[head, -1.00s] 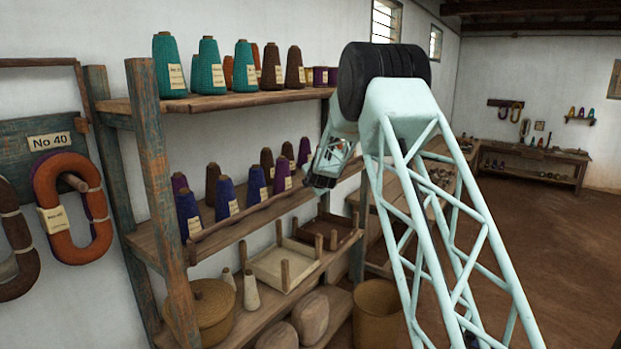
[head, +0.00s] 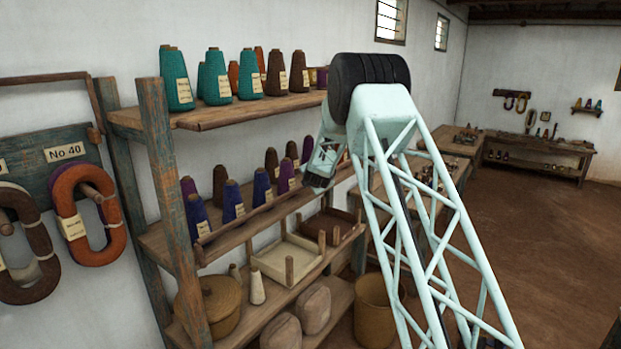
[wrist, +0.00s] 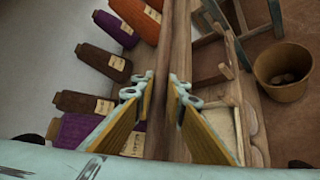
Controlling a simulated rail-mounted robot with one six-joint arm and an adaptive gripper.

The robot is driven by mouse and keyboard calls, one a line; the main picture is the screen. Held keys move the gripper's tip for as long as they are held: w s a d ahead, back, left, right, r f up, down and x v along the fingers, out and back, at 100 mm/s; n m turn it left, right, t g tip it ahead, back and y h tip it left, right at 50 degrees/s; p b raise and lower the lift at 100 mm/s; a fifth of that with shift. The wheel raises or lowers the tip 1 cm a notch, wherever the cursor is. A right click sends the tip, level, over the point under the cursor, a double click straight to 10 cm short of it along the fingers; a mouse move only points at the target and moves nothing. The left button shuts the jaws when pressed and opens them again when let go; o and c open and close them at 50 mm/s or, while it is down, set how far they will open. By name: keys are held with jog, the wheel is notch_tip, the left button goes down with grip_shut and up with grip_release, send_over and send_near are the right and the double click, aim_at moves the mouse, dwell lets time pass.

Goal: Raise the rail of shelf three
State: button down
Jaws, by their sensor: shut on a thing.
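The rail (head: 262,208), a long thin wooden bar, runs along the front edge of the middle shelf (head: 225,242), in front of purple and brown cones (head: 233,203). My gripper (head: 318,184) is at the rail's right part in the head view, small and partly hidden by my arm. In the wrist view the rail (wrist: 164,50) passes between the two fingers of my gripper (wrist: 160,92), which are shut on it. The rail's far right end is hidden behind my arm in the head view. I cannot tell whether it sits clear of its rests.
Teal and brown cones stand on the upper shelf (head: 225,112). Below are a pale tray (head: 287,262), a lidded basket (head: 212,312) and stones. A bin (head: 374,315) stands on the floor. The shelf's upright post (head: 165,170) is at left. Open floor lies at right.

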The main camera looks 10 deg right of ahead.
jog(key=shift+w+r+p, duration=0.1)
jog(key=shift+r+p, duration=0.1)
jog(key=shift+p, duration=0.3)
jog(key=c, duration=2.6)
grip_release()
jog(key=shift+a+f, duration=0.1)
jog(key=shift+a, duration=0.05)
jog(key=shift+s+a+r, duration=0.1)
jog(key=shift+s+r, duration=0.15)
jog(key=shift+s, duration=0.45)
jog(key=v, duration=1)
jog(key=shift+r, duration=0.25)
jog(key=shift+s+a, duration=0.15)
